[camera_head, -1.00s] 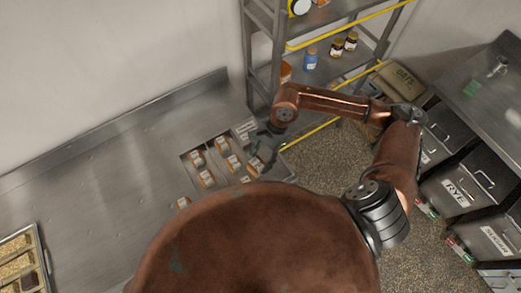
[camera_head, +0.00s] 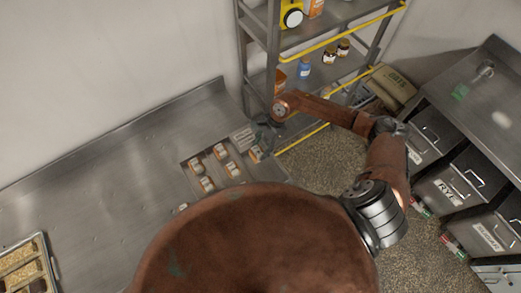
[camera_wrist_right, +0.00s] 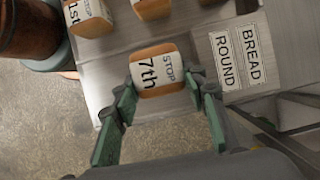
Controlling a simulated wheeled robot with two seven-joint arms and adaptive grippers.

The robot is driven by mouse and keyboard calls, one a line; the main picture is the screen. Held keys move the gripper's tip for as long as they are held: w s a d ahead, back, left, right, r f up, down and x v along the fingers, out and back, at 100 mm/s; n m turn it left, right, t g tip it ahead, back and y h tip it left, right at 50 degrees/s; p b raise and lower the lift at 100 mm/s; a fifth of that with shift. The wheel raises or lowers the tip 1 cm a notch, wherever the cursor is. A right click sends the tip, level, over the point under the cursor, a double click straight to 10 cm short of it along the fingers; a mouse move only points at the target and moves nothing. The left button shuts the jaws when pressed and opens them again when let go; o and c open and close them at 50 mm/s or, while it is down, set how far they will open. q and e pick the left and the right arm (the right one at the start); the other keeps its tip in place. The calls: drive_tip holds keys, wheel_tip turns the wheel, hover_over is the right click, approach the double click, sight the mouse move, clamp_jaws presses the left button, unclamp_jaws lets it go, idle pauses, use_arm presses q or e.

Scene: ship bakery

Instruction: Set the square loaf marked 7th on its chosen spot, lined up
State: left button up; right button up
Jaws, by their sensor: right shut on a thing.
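The square loaf marked 7th (camera_wrist_right: 158,72) is orange-brown with a white label also reading STOP. My right gripper (camera_wrist_right: 160,80) is shut on it, one green finger at each side. In the head view, the right gripper (camera_head: 265,137) is over the right part of the loaf area, and the held loaf (camera_head: 256,154) shows just below it. I cannot tell whether the loaf touches the surface beneath. A BREAD / ROUND sign plate (camera_wrist_right: 238,58) lies to the loaf's right in the wrist view, apart from it. My left gripper is not in view.
The loaf marked 1st (camera_wrist_right: 88,16) and another loaf (camera_wrist_right: 152,8) are close by. Several loaves stand on the steel counter (camera_head: 120,170). A shelf rack (camera_head: 262,60) rises just behind my right gripper. A grain tray (camera_head: 45,250) is at the left; the counter's middle is clear.

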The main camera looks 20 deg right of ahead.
sight(260, 152)
drive_tip(key=shift+w+d+f, duration=0.2)
drive_tip(key=shift+w+f, duration=0.2)
drive_tip(key=shift+f, duration=0.15)
drive_tip(key=f+p, duration=0.2)
drive_tip(key=f, duration=0.1)
drive_tip(key=shift+w+d+f, duration=0.1)
drive_tip(key=shift+w+f, duration=0.05)
drive_tip(key=shift+w, duration=0.05)
drive_tip(key=shift+f, duration=0.1)
drive_tip(key=shift+f+b, duration=0.15)
drive_tip(key=shift+b, duration=0.15)
drive_tip(key=o, duration=0.9)
